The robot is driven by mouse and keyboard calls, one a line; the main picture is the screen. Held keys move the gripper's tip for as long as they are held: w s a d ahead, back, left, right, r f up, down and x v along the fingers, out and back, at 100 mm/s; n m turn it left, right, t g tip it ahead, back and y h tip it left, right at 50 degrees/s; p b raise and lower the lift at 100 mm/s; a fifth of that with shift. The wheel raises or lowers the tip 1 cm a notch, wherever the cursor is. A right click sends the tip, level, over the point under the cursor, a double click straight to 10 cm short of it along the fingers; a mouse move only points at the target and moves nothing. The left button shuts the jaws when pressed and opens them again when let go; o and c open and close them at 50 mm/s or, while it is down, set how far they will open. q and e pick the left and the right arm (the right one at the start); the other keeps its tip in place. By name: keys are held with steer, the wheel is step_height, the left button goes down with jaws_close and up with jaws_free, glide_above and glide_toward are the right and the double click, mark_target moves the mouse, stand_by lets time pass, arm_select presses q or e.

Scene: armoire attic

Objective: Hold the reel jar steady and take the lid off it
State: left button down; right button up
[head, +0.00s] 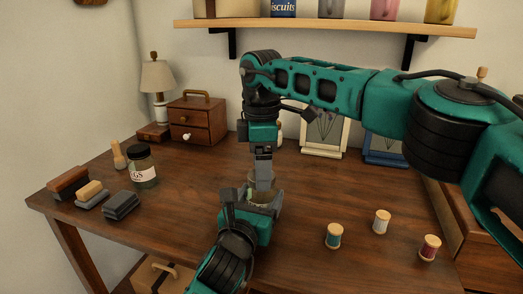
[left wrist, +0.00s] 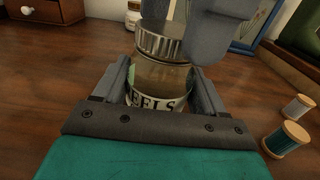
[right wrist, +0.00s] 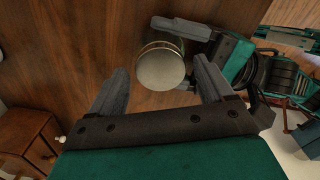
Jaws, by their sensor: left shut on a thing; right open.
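The reel jar (left wrist: 160,75) is a clear glass jar with a white label reading "EELS" in the left wrist view. Its silver lid (left wrist: 159,42) sits on top; in the right wrist view the lid (right wrist: 160,68) is a round disc. My left gripper (head: 250,200) is shut around the jar's body, which stands upright. My right gripper (head: 264,178) points down from above and is open, its fingers on either side of the lid in the right wrist view, with gaps visible. In the head view the grippers hide most of the jar.
Thread spools (head: 382,222) stand to the right. A second jar with a dark lid (head: 138,152) and several brushes or blocks (head: 90,190) are at the left. A small drawer box (head: 197,121), lamp (head: 157,78) and picture frames (head: 324,132) stand at the back.

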steer(key=shift+f, duration=0.3)
